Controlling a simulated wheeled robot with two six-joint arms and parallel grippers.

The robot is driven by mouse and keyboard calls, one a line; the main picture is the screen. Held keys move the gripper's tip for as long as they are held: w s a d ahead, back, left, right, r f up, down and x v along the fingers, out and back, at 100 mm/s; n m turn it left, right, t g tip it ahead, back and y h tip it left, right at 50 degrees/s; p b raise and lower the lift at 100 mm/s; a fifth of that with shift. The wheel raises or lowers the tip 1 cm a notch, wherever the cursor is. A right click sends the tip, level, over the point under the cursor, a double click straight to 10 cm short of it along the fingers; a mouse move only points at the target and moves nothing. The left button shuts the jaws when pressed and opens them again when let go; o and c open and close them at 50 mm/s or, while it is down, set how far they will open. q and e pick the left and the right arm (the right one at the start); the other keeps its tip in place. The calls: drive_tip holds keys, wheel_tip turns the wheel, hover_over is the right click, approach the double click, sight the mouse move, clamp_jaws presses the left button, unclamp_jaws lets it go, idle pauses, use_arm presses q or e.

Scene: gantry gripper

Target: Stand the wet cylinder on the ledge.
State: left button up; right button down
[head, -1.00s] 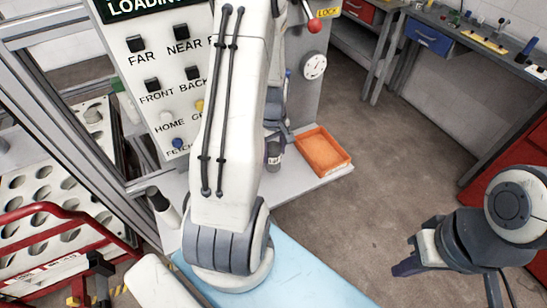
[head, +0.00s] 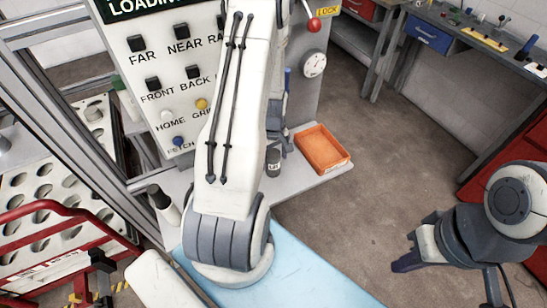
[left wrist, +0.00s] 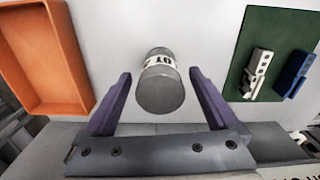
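A dark grey cylinder with a white lettered band (head: 273,163) is on the grey shelf (head: 305,182), left of the orange tray. The lettering is too small to read surely. In the left wrist view the same cylinder (left wrist: 161,82) lies between the two purple fingers of my left gripper (left wrist: 161,88), with a gap on each side. My left gripper is open and holds nothing; in the head view it is mostly hidden behind my arm. My right gripper (head: 406,262) hangs over the floor at the right, its finger opening not clear.
The orange tray (head: 322,149) sits on the shelf; a green mat (left wrist: 247,110) with small metal and blue parts shows in the left wrist view. A lettered control panel (head: 170,85) stands behind. A red-railed frame and holed plate (head: 45,200) are at the left.

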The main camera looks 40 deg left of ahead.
use_arm(q)
drive_tip(key=shift+r, duration=0.15)
wheel_tip(320, 180, up, 12)
drive_tip(key=b, duration=0.1)
drive_tip(key=shift+b, duration=0.4)
drive_tip(key=s+d+r+m, duration=0.1)
drive_tip(key=d+r+m, duration=0.3)
drive_tip(key=d, duration=0.5)
drive_tip(key=s+d+r+m, duration=0.1)
drive_tip(key=d+r+m, duration=0.1)
drive_tip(key=d+m, duration=0.6)
drive_tip(key=s+d+r+m+h, duration=0.1)
drive_tip(key=s+d+r+m, duration=0.2)
drive_tip(key=s+d+m, duration=0.7)
drive_tip(key=s+d, duration=0.4)
drive_tip(key=shift+s+r, duration=0.2)
drive_tip(key=shift+r, duration=0.1)
